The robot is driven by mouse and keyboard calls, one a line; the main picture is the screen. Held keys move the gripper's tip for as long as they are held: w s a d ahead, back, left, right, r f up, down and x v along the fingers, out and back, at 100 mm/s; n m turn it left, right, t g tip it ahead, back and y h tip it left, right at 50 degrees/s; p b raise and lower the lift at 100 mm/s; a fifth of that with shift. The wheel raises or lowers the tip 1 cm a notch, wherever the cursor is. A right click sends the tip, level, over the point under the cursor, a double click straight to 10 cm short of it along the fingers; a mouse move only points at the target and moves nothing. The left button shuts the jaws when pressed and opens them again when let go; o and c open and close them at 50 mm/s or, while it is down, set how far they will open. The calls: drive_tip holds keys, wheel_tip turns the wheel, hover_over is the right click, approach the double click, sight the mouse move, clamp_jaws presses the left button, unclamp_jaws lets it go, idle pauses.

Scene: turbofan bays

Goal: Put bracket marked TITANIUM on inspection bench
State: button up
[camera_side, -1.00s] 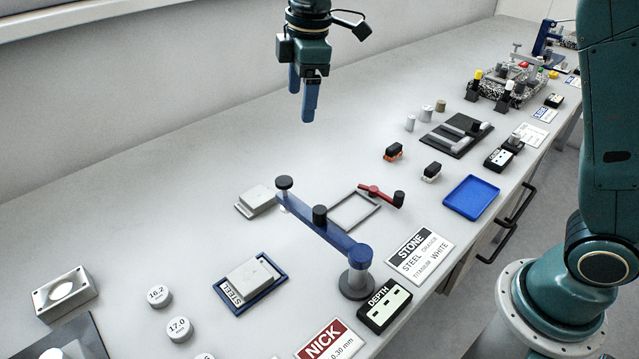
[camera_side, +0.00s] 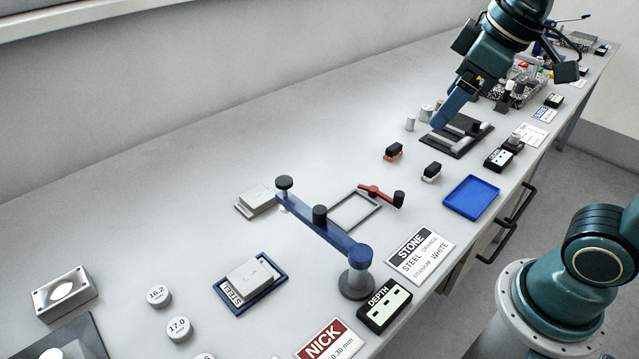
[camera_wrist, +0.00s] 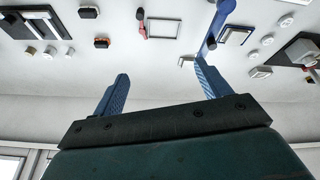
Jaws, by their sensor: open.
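No lettering reading TITANIUM shows on any bracket. A grey bracket (camera_side: 253,275) lies in a blue frame (camera_side: 236,308) marked STEEL. Another pale grey block-like bracket (camera_side: 257,199) lies behind the blue swing arm, with no readable marking; it may be the titanium one. The white bench top (camera_side: 200,190) carries everything; I cannot tell which part is the inspection bench. My gripper (camera_side: 441,121) is open and empty, tilted above the dark tray with grey bars at the right. In the wrist view its two blue fingers (camera_wrist: 162,72) are apart with nothing between them.
A blue swing arm (camera_side: 325,232) on a post stands mid-bench. A grey outline frame (camera_side: 356,211) with a red lever (camera_side: 377,193), a blue tray (camera_side: 472,197) and two small stones (camera_side: 393,152) lie nearby. The rear left is clear.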

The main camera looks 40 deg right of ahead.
drive_tip(key=s+d+f+m+t, duration=0.1)
drive_tip(key=s+f+m, duration=0.2)
drive_tip(key=s, duration=0.4)
drive_tip(key=shift+s+d+f, duration=0.2)
drive_tip(key=shift+s+f, duration=0.05)
drive_tip(key=shift+f, duration=0.15)
